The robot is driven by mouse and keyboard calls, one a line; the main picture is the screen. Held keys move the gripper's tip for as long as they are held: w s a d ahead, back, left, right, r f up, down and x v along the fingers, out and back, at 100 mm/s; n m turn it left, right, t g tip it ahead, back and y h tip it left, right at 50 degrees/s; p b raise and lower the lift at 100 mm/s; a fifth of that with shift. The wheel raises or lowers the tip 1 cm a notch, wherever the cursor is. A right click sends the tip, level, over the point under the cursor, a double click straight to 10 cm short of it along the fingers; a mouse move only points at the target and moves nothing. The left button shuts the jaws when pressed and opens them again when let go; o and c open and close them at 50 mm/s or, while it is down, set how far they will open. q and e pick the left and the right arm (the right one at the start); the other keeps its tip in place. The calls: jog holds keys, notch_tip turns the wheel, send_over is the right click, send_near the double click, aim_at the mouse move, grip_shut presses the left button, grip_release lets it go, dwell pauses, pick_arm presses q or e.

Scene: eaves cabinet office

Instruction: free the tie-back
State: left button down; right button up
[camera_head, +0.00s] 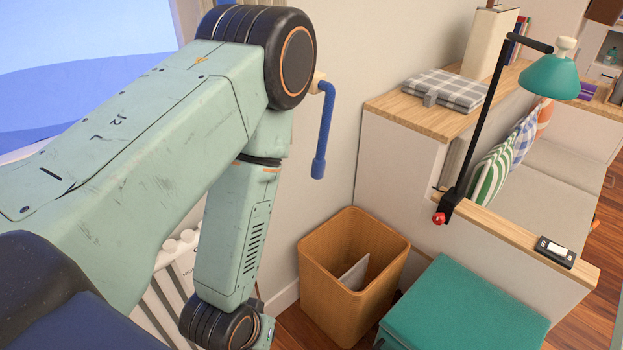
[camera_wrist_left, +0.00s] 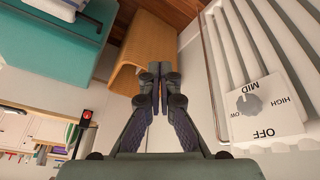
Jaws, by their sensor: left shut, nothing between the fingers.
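I cannot make out a tie-back for certain in either view. A blue cranked rod (camera_head: 324,130) hangs from a pale mount on the wall, just right of my left arm's elbow in the head view. My left arm crosses the left half of that view and bends down, and its gripper is out of sight there. In the left wrist view my left gripper (camera_wrist_left: 156,82) is shut and empty, fingertips together. It shows in front of the wooden bin and beside the radiator, touching neither as far as I can tell. My right gripper is in neither view.
A wooden bin (camera_head: 318,262) with paper inside stands by the wall. A teal-topped seat (camera_head: 465,312) is right of it. A white radiator (camera_wrist_left: 222,45) has a dial panel (camera_wrist_left: 262,108). A teal lamp (camera_head: 551,76) is clamped to the ledge. A folded checked cloth (camera_head: 445,88) lies on the cabinet.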

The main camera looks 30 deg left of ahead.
aim_at(317, 172)
pick_arm(q)
jog(key=w+a+r+n+t+y, duration=0.2)
jog(key=w+a+r+n+t, duration=0.1)
jog(key=w+r+n+t, duration=1.2)
jog(key=w+g+b, duration=0.1)
jog(key=w+b, duration=0.1)
jog(key=w, duration=0.2)
jog(key=w+a+g+b, duration=0.1)
jog(key=w+b, duration=0.2)
jog(key=w, duration=0.1)
jog(key=w+g+b, duration=0.1)
jog(key=w+b, duration=0.1)
jog(key=w, duration=0.3)
jog(key=shift+a+r+n, duration=0.25)
jog(key=shift+r+n, duration=0.15)
jog(key=shift+b, duration=0.3)
